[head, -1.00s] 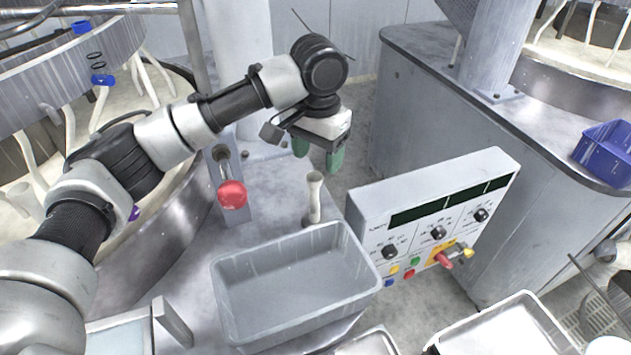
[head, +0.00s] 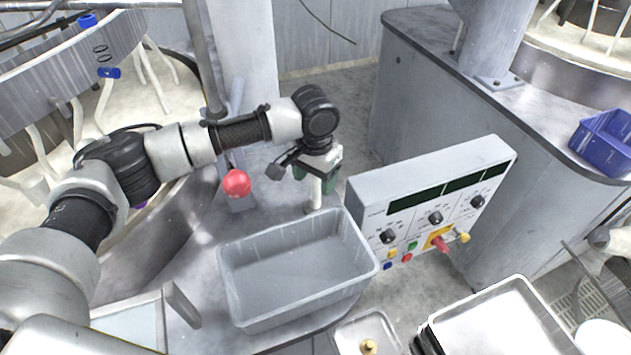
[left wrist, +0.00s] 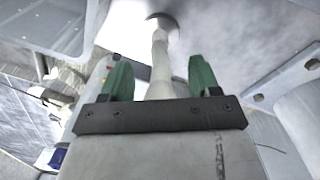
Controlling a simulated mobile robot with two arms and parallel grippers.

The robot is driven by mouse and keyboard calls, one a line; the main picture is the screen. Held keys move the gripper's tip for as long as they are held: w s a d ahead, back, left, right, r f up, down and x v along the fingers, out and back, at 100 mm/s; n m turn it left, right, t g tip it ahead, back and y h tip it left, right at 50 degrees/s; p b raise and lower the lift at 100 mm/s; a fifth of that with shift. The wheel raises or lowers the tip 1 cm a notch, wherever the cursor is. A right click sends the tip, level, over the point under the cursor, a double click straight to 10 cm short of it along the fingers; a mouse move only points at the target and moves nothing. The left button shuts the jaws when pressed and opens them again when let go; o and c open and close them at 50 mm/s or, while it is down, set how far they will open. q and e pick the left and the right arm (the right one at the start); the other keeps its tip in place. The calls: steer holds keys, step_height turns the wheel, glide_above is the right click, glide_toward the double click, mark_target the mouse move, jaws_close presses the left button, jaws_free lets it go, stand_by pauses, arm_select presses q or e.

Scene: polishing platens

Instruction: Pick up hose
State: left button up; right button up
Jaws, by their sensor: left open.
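The hose (head: 315,196) is a short off-white tube standing upright on the grey deck, behind the grey bin. My left gripper (head: 313,177) is open, with green fingers, and is down at the hose's upper part. In the left wrist view the hose (left wrist: 160,62) runs between the two open green fingers (left wrist: 160,82), with a visible gap on each side. The lower fingers are partly hidden in the head view. My right gripper is not in view.
The grey bin (head: 228,285) is just in front of the hose. A control panel (head: 366,215) with knobs and buttons stands close on the right. A red knob (head: 237,183) is at the left. A blue bin (head: 604,150) sits on the far-right counter.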

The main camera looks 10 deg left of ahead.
arm_select(q)
steer(key=c, duration=1)
steer(key=shift+r, duration=0.15)
